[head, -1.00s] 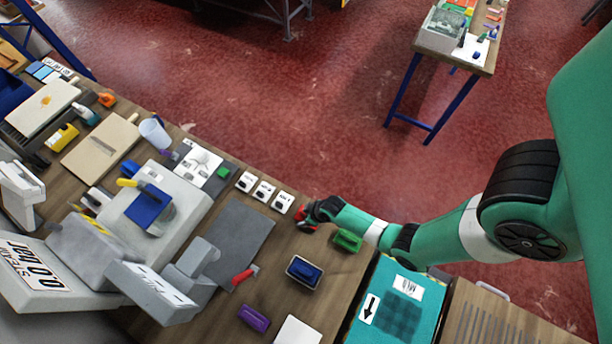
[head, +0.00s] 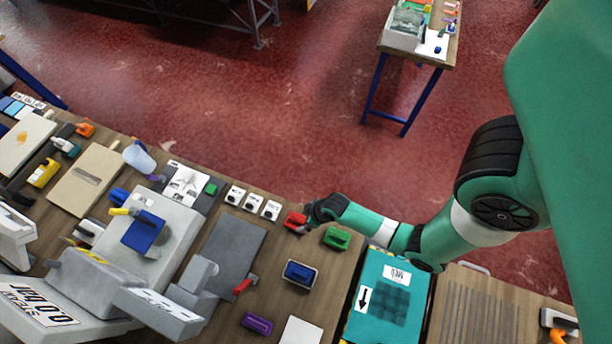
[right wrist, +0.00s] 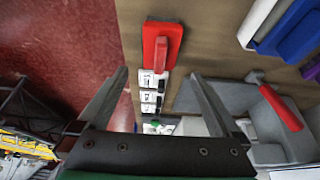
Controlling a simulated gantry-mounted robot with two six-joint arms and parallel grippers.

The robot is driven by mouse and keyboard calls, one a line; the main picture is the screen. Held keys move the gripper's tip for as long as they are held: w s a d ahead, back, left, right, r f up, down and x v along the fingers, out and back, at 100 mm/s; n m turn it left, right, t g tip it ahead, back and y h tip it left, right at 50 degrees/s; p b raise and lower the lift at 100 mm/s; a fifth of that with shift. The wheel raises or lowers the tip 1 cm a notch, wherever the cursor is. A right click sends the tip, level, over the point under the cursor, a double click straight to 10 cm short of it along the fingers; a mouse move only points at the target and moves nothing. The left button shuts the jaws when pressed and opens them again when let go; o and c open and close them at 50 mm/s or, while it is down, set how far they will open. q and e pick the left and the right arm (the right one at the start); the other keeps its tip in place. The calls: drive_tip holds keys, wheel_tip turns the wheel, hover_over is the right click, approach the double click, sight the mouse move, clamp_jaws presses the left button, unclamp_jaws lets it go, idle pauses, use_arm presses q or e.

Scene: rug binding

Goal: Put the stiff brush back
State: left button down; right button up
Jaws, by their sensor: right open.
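A red block with a raised grip (head: 295,220), which may be the stiff brush, lies at the bench's far edge, right of the white labelled cards. No bristles show. In the right wrist view the red block (right wrist: 161,45) lies flat on the wood, just beyond my fingertips and roughly centred between them. My right gripper (right wrist: 160,77) is open and empty. In the head view the right gripper (head: 312,214) is just right of the red block. My left gripper is in neither view.
A green block (head: 336,238) lies close to my right wrist. A blue block sits in a shallow tray (head: 316,270), with a purple block (head: 257,323) nearer. A grey mat (head: 230,255) lies left, beside a grey machine (head: 150,235). A teal panel (head: 372,318) lies right.

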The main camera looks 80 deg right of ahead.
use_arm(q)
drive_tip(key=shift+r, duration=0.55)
use_arm(e)
drive_tip(key=shift+s+r, duration=0.25)
drive_tip(key=shift+r, duration=0.3)
